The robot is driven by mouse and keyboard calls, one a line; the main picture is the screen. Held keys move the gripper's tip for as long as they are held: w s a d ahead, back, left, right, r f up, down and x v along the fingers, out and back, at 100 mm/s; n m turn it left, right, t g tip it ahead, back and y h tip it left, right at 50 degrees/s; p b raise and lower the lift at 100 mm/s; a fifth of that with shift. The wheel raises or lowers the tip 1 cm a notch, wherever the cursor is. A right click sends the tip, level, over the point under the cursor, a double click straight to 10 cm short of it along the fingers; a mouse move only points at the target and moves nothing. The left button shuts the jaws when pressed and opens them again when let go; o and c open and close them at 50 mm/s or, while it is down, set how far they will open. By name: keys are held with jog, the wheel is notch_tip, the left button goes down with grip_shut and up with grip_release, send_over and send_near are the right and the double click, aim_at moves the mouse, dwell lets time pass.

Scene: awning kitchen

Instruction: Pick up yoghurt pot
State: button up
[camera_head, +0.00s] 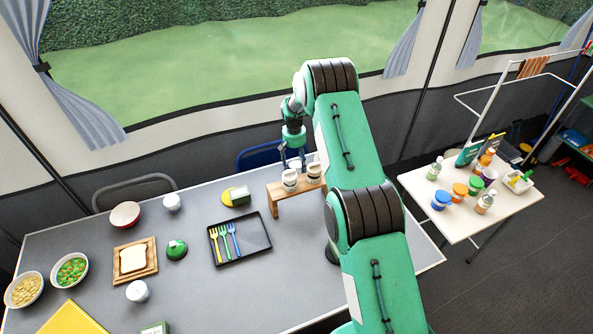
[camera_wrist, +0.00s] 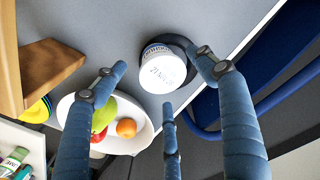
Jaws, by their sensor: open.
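My gripper (camera_wrist: 160,80) has three blue fingers, spread open around and above the pot. Nothing is held, and I cannot tell whether any fingertip touches the pot. In the head view my gripper (camera_head: 293,154) points down at the table's far edge, behind the wooden stand; the pot there is mostly hidden by the gripper and stand.
A wooden stand (camera_head: 289,194) with two labelled jars stands close in front of the gripper. In the wrist view a white plate (camera_wrist: 138,135) with fruit lies beside the pot. A blue chair (camera_head: 259,155) is just beyond the table edge. A black cutlery tray (camera_head: 262,247) lies left.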

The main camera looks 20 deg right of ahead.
aim_at(296, 165)
jog(key=shift+d+f+b, duration=0.1)
jog(key=shift+f+b, duration=0.25)
jog(key=shift+f, duration=2.25)
jog(key=shift+s, duration=0.1)
jog(key=c, duration=1.3)
jog(key=shift+c, duration=0.3)
jog(key=shift+r+p, duration=0.5)
jog(key=shift+r, duration=4.55)
